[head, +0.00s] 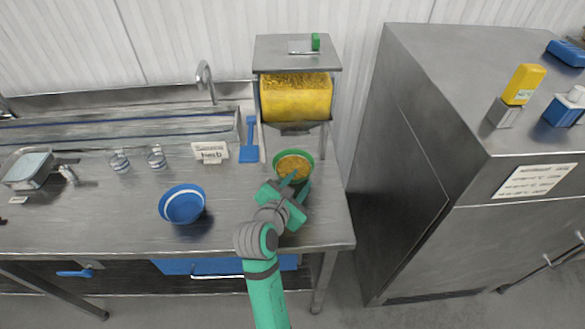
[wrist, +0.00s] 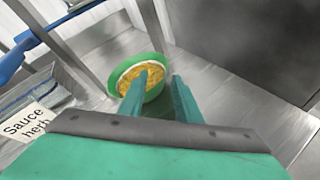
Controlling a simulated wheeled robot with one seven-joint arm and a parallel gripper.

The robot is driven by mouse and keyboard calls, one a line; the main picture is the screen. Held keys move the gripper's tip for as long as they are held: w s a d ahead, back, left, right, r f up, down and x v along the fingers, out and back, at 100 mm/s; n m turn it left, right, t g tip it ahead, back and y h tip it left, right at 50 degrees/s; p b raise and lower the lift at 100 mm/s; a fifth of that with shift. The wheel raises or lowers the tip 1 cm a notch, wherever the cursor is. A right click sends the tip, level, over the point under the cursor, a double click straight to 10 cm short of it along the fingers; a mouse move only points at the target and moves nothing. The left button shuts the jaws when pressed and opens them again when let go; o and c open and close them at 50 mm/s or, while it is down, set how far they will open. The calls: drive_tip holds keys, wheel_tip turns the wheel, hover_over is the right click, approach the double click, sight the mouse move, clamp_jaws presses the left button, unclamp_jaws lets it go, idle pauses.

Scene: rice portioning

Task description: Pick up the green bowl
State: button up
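The green bowl (head: 278,160) stands on the steel table in front of the dispenser, with yellow-orange food in it. In the wrist view the green bowl (wrist: 152,97) shows just beyond my fingers. My gripper (head: 293,182) reaches it from the near side. In the wrist view my gripper (wrist: 160,76) has its fingers apart. The left finger overlaps the food inside the bowl and the right finger is outside the right rim. The rim lies between them; I cannot see firm contact on both sides. The near part of the bowl is partly hidden by the fingers.
The dispenser (head: 297,97), full of yellow grains, stands behind the bowl, its legs close by. A steel cabinet (head: 400,190) stands to the right.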

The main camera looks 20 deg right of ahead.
sight(304, 178)
drive_tip(key=shift+f+x, duration=0.2)
drive_tip(key=shift+x, duration=3.25)
drive_tip(key=shift+s, duration=0.15)
drive_tip(key=shift+f, duration=0.1)
clamp_jaws()
